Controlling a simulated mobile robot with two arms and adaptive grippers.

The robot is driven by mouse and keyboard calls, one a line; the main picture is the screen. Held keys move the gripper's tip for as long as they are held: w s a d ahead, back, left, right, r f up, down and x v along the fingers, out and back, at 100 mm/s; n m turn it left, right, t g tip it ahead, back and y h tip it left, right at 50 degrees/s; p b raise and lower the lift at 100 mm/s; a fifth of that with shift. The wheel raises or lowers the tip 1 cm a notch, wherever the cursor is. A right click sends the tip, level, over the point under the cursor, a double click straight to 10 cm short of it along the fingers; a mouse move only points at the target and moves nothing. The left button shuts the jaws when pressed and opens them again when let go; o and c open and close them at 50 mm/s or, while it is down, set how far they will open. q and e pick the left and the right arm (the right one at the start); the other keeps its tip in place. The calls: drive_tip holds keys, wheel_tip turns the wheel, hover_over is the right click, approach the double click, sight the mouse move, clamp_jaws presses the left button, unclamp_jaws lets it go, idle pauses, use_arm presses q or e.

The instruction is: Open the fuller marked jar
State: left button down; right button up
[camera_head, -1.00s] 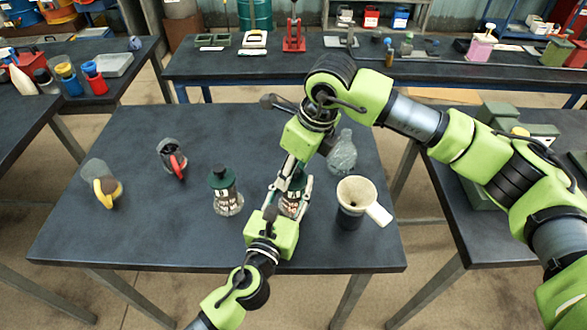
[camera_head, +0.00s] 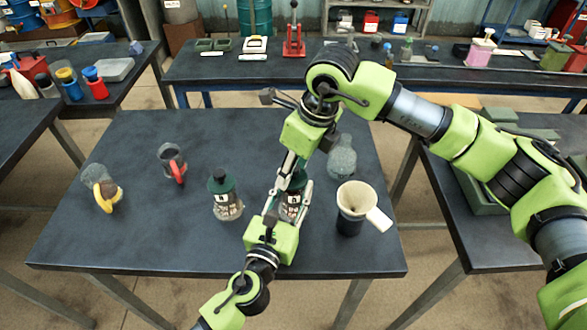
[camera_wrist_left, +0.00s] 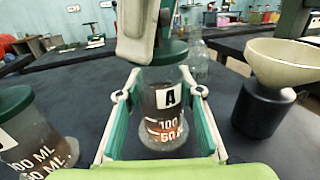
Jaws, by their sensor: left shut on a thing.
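A glass jar marked A, with printed volume marks (camera_wrist_left: 165,110), stands upright on the table. It also shows partly hidden in the head view (camera_head: 291,205). My left gripper (camera_wrist_left: 163,100) is shut around its body, one finger on each side. Its dark green lid (camera_wrist_left: 172,52) is partly covered by my right gripper (camera_head: 291,166), which comes down from above. I cannot tell whether the right fingers grip the lid. A second marked jar with a green lid (camera_head: 225,197) stands to the left, clear of both grippers. The liquid levels are hard to compare.
A cream funnel on a dark container (camera_head: 353,207) stands close on the right. A clear glass bottle (camera_head: 342,158) stands behind it. The table's front left (camera_head: 130,240) is clear.

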use_arm(q)
drive_tip(key=shift+f, duration=0.1)
use_arm(e)
drive_tip(key=shift+r, duration=2)
use_arm(q)
drive_tip(key=c, duration=1.3)
unclamp_jaws()
drive_tip(key=v, duration=1.1)
drive_tip(key=shift+s, duration=0.1)
drive_tip(key=shift+s+a, duration=0.2)
drive_tip(key=shift+s, duration=0.2)
